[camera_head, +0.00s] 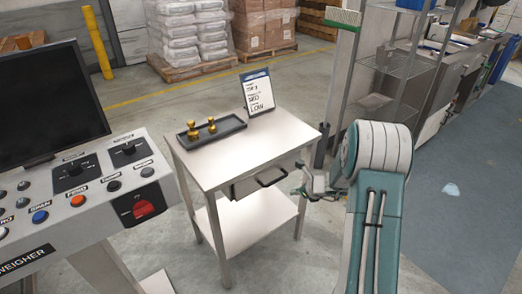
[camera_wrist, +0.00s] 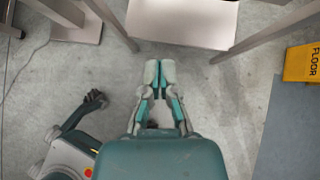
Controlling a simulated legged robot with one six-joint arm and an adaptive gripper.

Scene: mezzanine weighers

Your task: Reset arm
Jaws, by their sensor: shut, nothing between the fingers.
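My gripper (camera_wrist: 160,75) points down over the bare concrete floor in the wrist view, its two fingers together and empty. In the head view my gripper (camera_head: 303,180) is small and partly hidden by my own arm, at the right side of the small metal table (camera_head: 262,150). It is close to the table's drawer handle; I cannot tell whether they touch. My arm is folded, with its large teal and white joint to the right of the table.
A dark tray (camera_head: 211,131) with brass weights (camera_head: 192,130) and a sign (camera_head: 257,92) stand on the table. A control panel (camera_head: 75,190) with a screen is at left. A wire shelf rack (camera_head: 392,68) stands behind my arm. A yellow floor sign (camera_wrist: 300,63) lies right in the wrist view.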

